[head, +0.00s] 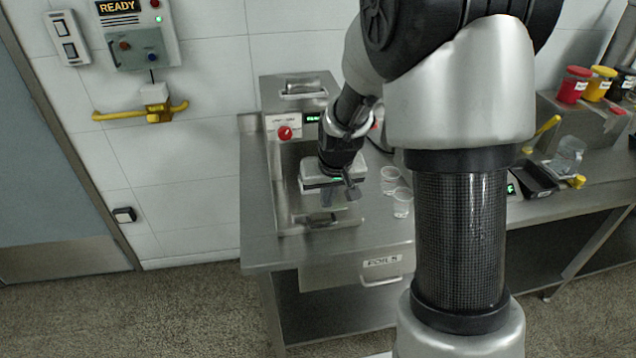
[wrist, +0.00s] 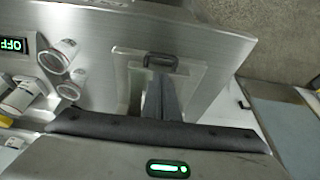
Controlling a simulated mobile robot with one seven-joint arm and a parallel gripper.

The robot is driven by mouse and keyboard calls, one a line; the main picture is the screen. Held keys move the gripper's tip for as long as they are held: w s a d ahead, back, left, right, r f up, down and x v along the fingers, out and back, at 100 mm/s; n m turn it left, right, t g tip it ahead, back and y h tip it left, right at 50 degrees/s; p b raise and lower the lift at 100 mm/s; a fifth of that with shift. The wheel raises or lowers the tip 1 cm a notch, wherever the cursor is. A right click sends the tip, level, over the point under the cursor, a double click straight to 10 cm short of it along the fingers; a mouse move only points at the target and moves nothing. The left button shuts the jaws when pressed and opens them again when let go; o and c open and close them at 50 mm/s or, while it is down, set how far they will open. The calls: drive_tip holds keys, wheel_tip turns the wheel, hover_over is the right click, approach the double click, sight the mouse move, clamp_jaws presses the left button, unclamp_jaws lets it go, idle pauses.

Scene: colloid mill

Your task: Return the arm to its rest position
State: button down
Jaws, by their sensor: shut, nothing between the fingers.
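My gripper (head: 328,197) hangs fingers-down in front of the steel machine on the table in the head view. Its pale housing with a green light shows above the fingers. In the wrist view the green-lit housing (wrist: 170,168) fills the bottom, and the fingers (wrist: 152,98) show above a dark padded band. The fingers are shut with nothing held. My arm is bent, reaching from the right toward the machine. It hides part of the table and the back wall.
The steel machine (head: 284,170) has a red knob and green display. Two clear beakers (head: 401,203) stand right of my gripper; they show in the wrist view (wrist: 64,56). A drawer labelled FOILS (head: 357,268) is below. Red and yellow tubs (head: 575,85) stand far right. Floor at left is clear.

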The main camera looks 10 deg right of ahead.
drive_tip(key=s+r+t+p, duration=0.1)
drive_tip(key=s+r, duration=0.7)
drive_tip(key=r, duration=0.2)
drive_tip(key=s+r+p, duration=0.1)
drive_tip(key=s+r, duration=0.7)
drive_tip(key=r, duration=0.2)
drive_tip(key=s+r+p, duration=0.1)
drive_tip(key=s+r, duration=0.2)
drive_tip(key=s, duration=0.6)
drive_tip(key=shift+s+r+t, duration=0.15)
drive_tip(key=shift+s+t, duration=0.1)
drive_tip(key=shift+t, duration=0.05)
